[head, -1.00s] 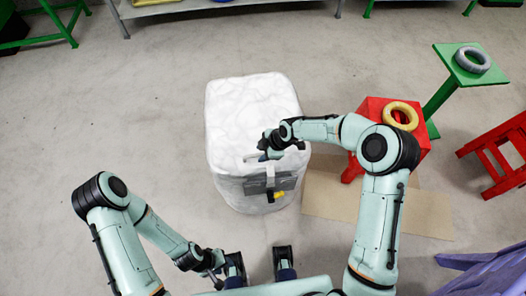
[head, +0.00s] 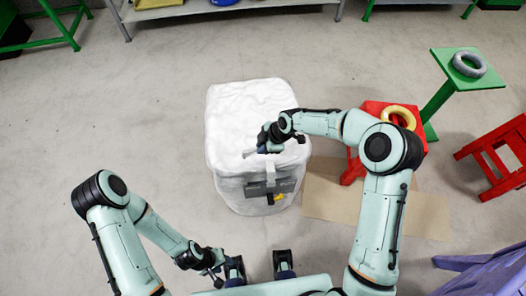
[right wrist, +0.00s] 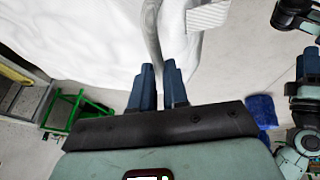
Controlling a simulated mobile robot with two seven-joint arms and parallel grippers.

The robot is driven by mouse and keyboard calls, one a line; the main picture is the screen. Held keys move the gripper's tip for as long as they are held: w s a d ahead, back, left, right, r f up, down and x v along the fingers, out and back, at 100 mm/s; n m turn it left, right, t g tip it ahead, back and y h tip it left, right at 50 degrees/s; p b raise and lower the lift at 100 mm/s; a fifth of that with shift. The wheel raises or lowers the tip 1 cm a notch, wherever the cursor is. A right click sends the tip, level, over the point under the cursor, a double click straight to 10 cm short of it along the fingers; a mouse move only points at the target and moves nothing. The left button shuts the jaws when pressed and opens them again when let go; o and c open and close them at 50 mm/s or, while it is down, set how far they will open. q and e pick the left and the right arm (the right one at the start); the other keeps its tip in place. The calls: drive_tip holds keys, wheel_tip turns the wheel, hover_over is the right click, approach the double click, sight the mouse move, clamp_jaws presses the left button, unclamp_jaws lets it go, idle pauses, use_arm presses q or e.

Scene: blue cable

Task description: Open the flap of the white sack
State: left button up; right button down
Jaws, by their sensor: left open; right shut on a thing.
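The white sack (head: 240,105) stands upright on the floor in the middle of the head view. My right gripper (head: 262,149) is at the sack's front top edge, shut on a thin pale strip of the flap (head: 247,154). In the right wrist view the fingers (right wrist: 158,72) meet the grey-white flap edge (right wrist: 151,35); the sack's white cloth fills the top left. My left gripper (head: 218,279) is low in front of my body, open and away from the sack; its fingertips show poorly.
A red stool (head: 352,170) with a yellow ring (head: 398,117) stands right of the sack, partly behind my right arm. A flat cardboard sheet (head: 325,196) lies on the floor. A green stand (head: 455,85) holds a grey ring (head: 469,64). Floor left of the sack is clear.

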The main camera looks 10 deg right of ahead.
use_arm(q)
drive_tip(key=w+r+t+p, duration=0.1)
drive_tip(key=w+r+p, duration=0.7)
drive_tip(key=r, duration=0.4)
drive_tip(key=shift+w, duration=0.35)
use_arm(e)
drive_tip(key=w+r, duration=0.5)
drive_tip(key=r, duration=0.4)
drive_tip(key=w+r, duration=0.6)
drive_tip(key=r, duration=0.3)
drive_tip(key=shift+w+d+r, duration=0.15)
drive_tip(key=shift+w+d, duration=0.05)
drive_tip(key=c, duration=1.4)
unclamp_jaws()
drive_tip(key=shift+o, duration=1.4)
drive_tip(key=shift+w+f, duration=0.15)
drive_tip(key=shift+f, duration=0.05)
use_arm(q)
drive_tip(key=shift+w+f, duration=0.1)
drive_tip(key=shift+w, duration=0.15)
use_arm(e)
drive_tip(key=shift+w+a+r, duration=0.1)
drive_tip(key=shift+r, duration=0.1)
